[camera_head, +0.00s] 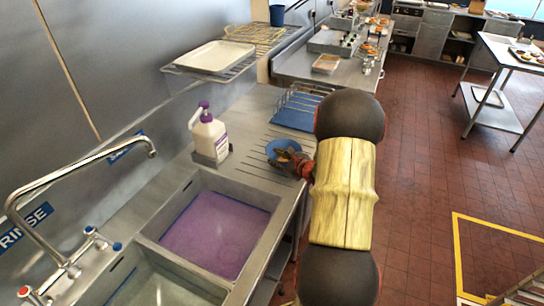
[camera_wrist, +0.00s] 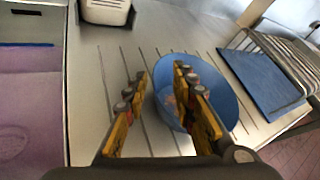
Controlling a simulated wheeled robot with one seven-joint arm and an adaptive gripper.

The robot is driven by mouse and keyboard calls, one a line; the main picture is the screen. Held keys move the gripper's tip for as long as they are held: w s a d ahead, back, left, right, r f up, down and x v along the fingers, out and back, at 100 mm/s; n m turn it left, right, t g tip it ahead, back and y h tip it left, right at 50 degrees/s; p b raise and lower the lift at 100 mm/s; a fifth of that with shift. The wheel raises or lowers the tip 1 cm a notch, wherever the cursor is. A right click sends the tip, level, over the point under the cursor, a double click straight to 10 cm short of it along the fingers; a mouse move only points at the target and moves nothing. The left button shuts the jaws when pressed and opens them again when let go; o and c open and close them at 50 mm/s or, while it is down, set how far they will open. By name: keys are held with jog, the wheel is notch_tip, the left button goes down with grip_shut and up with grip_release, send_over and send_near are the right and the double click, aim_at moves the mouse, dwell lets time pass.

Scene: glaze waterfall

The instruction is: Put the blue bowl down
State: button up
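The blue bowl (camera_head: 280,146) is on the grooved steel drainboard (camera_head: 250,122), right of the sink, in the head view. In the wrist view the bowl (camera_wrist: 220,92) appears upright and seems to rest on the drainboard. My gripper (camera_wrist: 161,72) is at the bowl's left rim there. Its fingers are spread apart, one outside the rim and one over the bowl's inside, with a visible gap between them. In the head view my gripper (camera_head: 288,160) partly covers the bowl. The bowl's underside and its contact with the board are hidden.
A blue mat (camera_head: 294,118) with a wire rack (camera_head: 302,100) lies just behind the bowl. A white pump bottle (camera_head: 208,138) stands to the left in a holder. A sink with purple liquid (camera_head: 215,235) is in front left. Bare drainboard lies between.

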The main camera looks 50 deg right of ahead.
jog(key=p+v, duration=0.1)
jog(key=v, duration=0.7)
jog(key=w+a+r+n+y, duration=0.3)
jog(key=a+r+n, duration=0.1)
jog(key=a, duration=0.4)
jog(key=w+a+r+n+y, duration=0.2)
jog(key=w+a+r+n, duration=0.15)
jog(key=a, duration=0.45)
jog(key=s+a+r+n+g+y, duration=0.1)
jog(key=a+r+n+g+y, duration=0.1)
jog(key=a+n, duration=0.5)
jog(key=s+a+r+n+g+y, duration=0.1)
jog(key=s+a+r+n+g, duration=0.15)
jog(key=a, duration=0.95)
jog(key=s+a+r+n+g, duration=0.2)
jog(key=s+a+n+g, duration=0.1)
jog(key=s+a+n, duration=0.6)
jog(key=s+r+n+h, duration=0.4)
jog(key=s+n, duration=0.3)
jog(key=s, duration=0.1)
jog(key=shift+a+n+h, duration=0.2)
jog(key=shift+n+h, duration=0.2)
jog(key=shift+c, duration=0.2)
